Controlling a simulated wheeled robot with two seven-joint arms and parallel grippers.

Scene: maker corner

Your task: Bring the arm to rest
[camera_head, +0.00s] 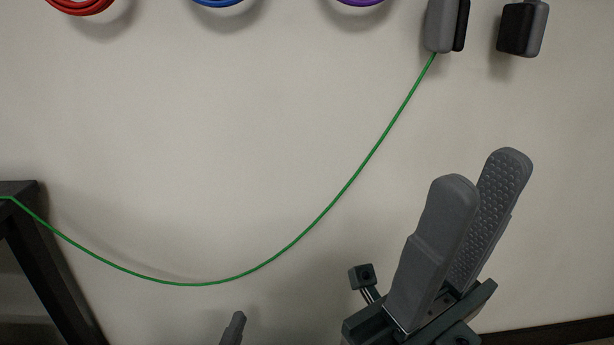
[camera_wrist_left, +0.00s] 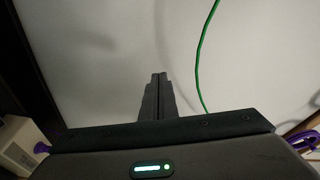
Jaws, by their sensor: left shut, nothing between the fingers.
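My left gripper (camera_head: 234,322) shows only as a small dark fingertip at the bottom of the head view, below the green cable and apart from it. In the left wrist view its two dark fingers (camera_wrist_left: 158,76) are together with nothing between them. My right gripper (camera_head: 481,168) is at the lower right of the head view. Its two grey fingers stand apart, the textured inner pad of one shows, and I see nothing held between them.
A green cable (camera_head: 319,219) sags from a dark frame (camera_head: 24,189) at left to a grey clip (camera_head: 439,26) at top right. Another dark clip (camera_head: 523,28) is beside it. Red (camera_head: 80,5), blue (camera_head: 218,2) and purple (camera_head: 360,2) coils line the top.

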